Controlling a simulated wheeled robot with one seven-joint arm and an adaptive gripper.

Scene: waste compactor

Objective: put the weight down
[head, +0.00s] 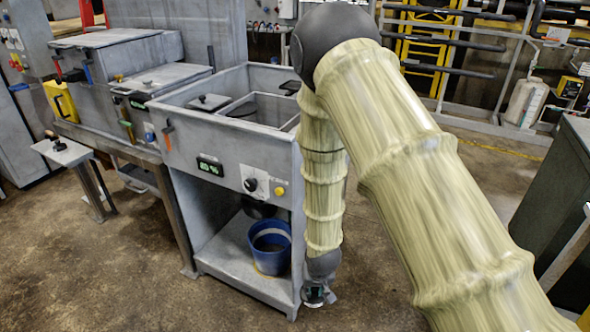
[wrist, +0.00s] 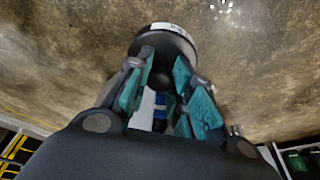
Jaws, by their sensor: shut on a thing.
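My gripper (head: 316,290) hangs low over the floor beside the front right corner of the grey cabinet. In the wrist view my gripper (wrist: 163,64) has its teal-padded fingers closed around a dark round weight (wrist: 177,36) with a pale rim and small markings. The fingers cover part of the weight. In the head view the gripper is small and the weight cannot be made out clearly. Whether the weight touches the floor cannot be told.
The grey cabinet (head: 215,150) has a display, a knob and a yellow button. A blue bucket (head: 270,245) stands on its lower shelf. A small side table (head: 62,152) stands at left, a dark green bin (head: 550,195) at right. Brown floor (head: 375,300) lies clear around my gripper.

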